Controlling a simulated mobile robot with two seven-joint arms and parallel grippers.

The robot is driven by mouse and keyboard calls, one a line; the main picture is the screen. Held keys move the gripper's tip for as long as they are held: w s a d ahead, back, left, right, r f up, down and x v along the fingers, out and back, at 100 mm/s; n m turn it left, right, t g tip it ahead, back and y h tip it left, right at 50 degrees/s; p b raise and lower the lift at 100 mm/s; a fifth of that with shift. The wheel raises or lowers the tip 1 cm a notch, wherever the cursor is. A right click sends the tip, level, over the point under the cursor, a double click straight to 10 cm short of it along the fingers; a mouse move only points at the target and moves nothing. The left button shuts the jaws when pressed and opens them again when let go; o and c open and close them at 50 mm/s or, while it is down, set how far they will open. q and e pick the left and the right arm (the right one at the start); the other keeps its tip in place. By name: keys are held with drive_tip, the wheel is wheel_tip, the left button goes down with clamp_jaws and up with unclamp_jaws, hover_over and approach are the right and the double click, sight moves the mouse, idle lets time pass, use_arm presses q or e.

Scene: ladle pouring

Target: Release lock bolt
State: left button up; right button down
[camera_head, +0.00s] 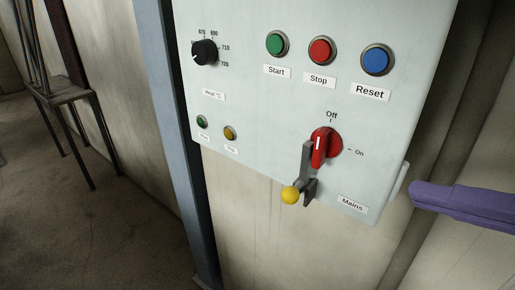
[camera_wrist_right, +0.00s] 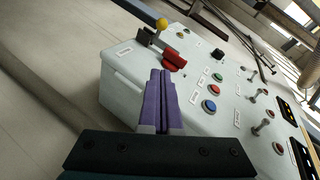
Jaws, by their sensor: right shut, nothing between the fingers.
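The lock bolt is a dark grey bar and bracket (camera_head: 308,175) with a yellow ball knob (camera_head: 290,195). It sits at the lower left of the red Mains switch (camera_head: 326,143), and its upper end overlaps the switch's left side. The switch's white mark stands near upright, toward "Off". In the wrist view the yellow knob (camera_wrist_right: 162,24) and the red switch (camera_wrist_right: 175,61) show beyond my fingertips. My right gripper (camera_head: 414,193), with purple fingers, is shut and empty, right of the panel and apart from the bolt. It also shows in the wrist view (camera_wrist_right: 160,73). My left gripper is not in view.
The pale control panel (camera_head: 260,110) carries green (camera_head: 276,43), red (camera_head: 321,51) and blue (camera_head: 376,60) buttons and a black dial (camera_head: 205,52). A blue post (camera_head: 172,130) stands at its left. The space below the knob is clear.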

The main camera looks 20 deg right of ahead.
drive_tip(key=p, duration=0.4)
approach(298, 188)
drive_tip(key=w, duration=0.2)
drive_tip(key=w+d, duration=0.1)
drive_tip(key=w, duration=0.1)
drive_tip(key=shift+w+d+r, duration=0.1)
drive_tip(key=shift+w+r, duration=0.15)
drive_tip(key=a+f, duration=0.2)
drive_tip(key=a, duration=0.1)
drive_tip(key=shift+w+f, duration=0.2)
drive_tip(key=shift+w, duration=0.1)
drive_tip(key=shift+f, duration=0.15)
